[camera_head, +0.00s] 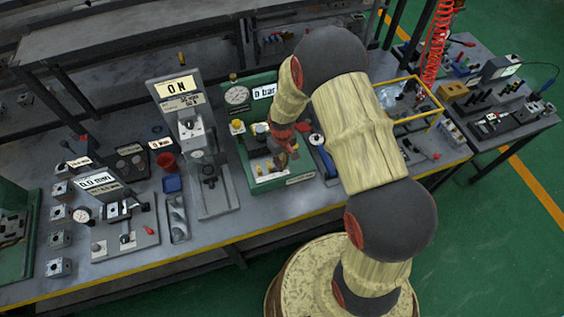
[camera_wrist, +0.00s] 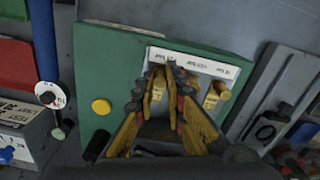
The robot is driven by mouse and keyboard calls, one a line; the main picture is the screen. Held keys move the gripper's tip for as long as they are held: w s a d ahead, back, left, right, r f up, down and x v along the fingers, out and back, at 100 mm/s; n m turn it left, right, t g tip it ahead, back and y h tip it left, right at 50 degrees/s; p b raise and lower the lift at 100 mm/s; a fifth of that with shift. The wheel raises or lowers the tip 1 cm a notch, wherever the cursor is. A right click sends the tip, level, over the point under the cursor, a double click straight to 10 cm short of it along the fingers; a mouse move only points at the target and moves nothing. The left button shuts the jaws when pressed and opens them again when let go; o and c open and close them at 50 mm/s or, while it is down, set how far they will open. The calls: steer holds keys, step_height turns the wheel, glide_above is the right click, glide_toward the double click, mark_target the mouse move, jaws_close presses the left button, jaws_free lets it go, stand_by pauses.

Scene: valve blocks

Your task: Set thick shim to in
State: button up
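The green test fixture (camera_head: 243,150) stands on the bench below my gripper, with a gauge and a "0 bar" display at its back. In the wrist view the green plate (camera_wrist: 110,60) carries a white label strip (camera_wrist: 195,62) with small print I cannot read surely. A brass-coloured piece (camera_wrist: 216,95) stands at the strip's right end. I cannot tell for sure which part is the thick shim. My gripper (camera_wrist: 163,82) points down at the fixture beside the strip; its fingertips are close together. Whether something brass sits between them is unclear. It also shows in the head view (camera_head: 285,152).
A yellow-framed bin (camera_head: 408,108) is on the right. A red cup (camera_head: 166,162) and blue tray (camera_head: 172,184) are left. A yellow knob (camera_wrist: 101,106) sits on the green plate.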

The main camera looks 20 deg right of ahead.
jaws_close()
stand_by(0.4)
steer(key=w+b, duration=0.1)
steer(key=w, duration=0.3)
steer(key=shift+w+f, duration=0.1)
steer(key=shift+w, duration=0.1)
steer(key=shift+r, duration=0.2)
steer(key=shift+o, duration=1.4)
jaws_free()
steer(key=shift+w+f, duration=0.1)
step_height(320, 180, up, 12)
